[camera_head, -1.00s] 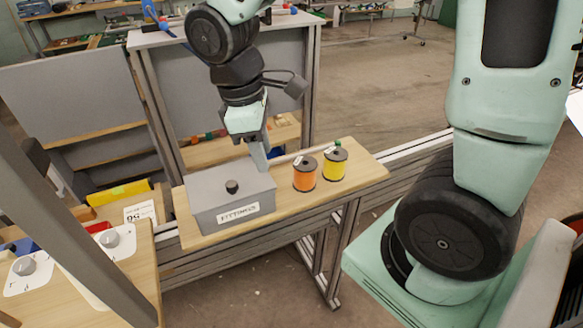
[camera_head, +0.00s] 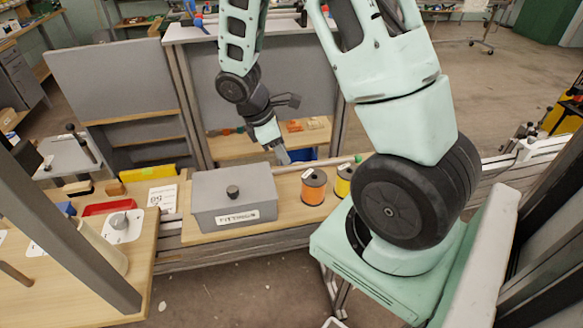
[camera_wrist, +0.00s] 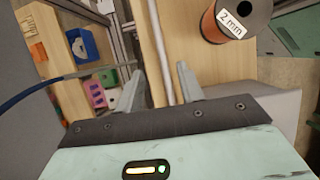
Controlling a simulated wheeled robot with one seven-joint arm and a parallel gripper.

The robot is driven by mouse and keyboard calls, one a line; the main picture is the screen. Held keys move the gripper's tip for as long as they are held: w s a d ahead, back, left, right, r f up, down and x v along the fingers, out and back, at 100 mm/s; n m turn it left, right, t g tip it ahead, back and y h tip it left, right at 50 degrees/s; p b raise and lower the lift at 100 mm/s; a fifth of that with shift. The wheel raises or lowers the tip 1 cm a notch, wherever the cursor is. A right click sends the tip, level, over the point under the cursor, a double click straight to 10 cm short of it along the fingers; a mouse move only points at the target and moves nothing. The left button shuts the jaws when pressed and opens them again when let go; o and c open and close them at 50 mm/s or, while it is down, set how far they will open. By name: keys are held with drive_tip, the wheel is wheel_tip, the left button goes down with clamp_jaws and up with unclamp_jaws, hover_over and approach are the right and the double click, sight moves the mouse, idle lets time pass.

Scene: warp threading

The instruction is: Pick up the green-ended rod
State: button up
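A pale rod (camera_head: 318,164) lies along the back of the wooden shelf, behind two spools. A green tip (camera_head: 358,158) shows at its right, beside the yellow spool. In the wrist view the pale rod (camera_wrist: 159,40) runs up the picture along the wood; its green end is not visible there. My gripper (camera_head: 284,157) is over the back edge of the shelf, between the grey box and the orange spool. In the wrist view my gripper (camera_wrist: 161,70) has its fingers apart, with the rod in line between them. Contact cannot be told.
A grey lidded box (camera_head: 215,190) labelled FITTINGS stands left on the shelf (camera_head: 290,212). An orange spool (camera_head: 313,188) and a yellow spool (camera_head: 343,182) stand right of it. The orange spool (camera_wrist: 236,18) is close right of my gripper. A blue bin (camera_wrist: 82,42) is left, lower down.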

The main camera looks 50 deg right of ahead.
sight(291, 168)
drive_tip(key=shift+a+p+x, duration=0.1)
drive_tip(key=shift+p+x, duration=0.25)
drive_tip(key=shift+x, duration=1)
drive_tip(key=shift+a+p+x, duration=0.15)
drive_tip(key=shift+p+x, duration=0.15)
drive_tip(key=shift+x, duration=1.05)
drive_tip(key=shift+s, duration=0.1)
clamp_jaws()
